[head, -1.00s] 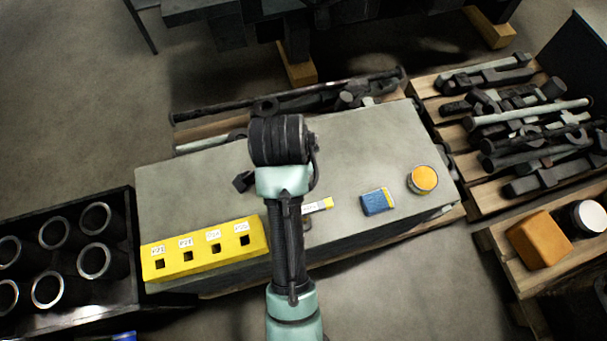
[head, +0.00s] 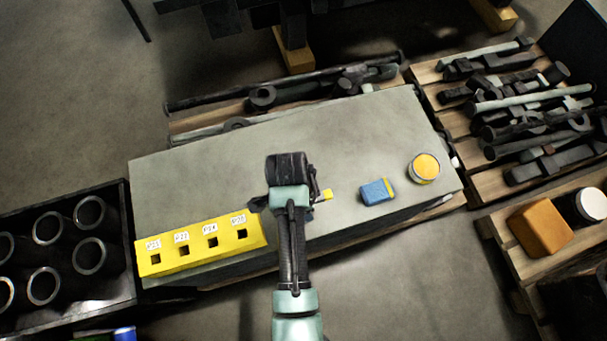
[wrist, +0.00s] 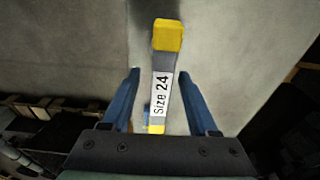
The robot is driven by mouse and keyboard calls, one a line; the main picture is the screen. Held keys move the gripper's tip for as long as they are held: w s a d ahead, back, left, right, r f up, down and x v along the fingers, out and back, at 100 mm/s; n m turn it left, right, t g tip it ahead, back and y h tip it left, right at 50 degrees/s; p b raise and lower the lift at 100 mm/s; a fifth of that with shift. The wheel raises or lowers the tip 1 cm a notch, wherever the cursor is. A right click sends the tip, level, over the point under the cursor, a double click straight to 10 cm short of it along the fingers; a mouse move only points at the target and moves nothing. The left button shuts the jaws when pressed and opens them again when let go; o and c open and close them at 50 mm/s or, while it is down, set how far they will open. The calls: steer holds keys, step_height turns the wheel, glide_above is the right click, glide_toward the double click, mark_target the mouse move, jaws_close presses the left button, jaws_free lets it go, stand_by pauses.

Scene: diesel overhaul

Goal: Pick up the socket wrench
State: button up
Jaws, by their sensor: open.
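The socket wrench (wrist: 161,95) has a grey handle with yellow ends and a white label reading "Size 24". In the wrist view it runs lengthwise between the two blue fingers of my gripper (wrist: 160,74), which is open, with a gap on each side. Its yellow far end (wrist: 168,36) reaches past the fingertips. In the head view only a yellow end of the wrench (head: 327,195) shows beside my arm, and the rest is hidden. I cannot tell how high the fingers are above the bench top.
The grey bench (head: 370,130) also bears a yellow block with several square holes (head: 200,243), a blue box (head: 377,191) and an orange-lidded can (head: 424,168). A black crate of cylinders (head: 62,310) stands left. Pallets of dark parts (head: 520,110) lie right. The bench's back is clear.

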step_height(320, 180, down, 3)
steer(key=shift+d+r, duration=0.1)
jaws_close()
stand_by(0.3)
steer(key=shift+w+r, duration=0.1)
stand_by(1.0)
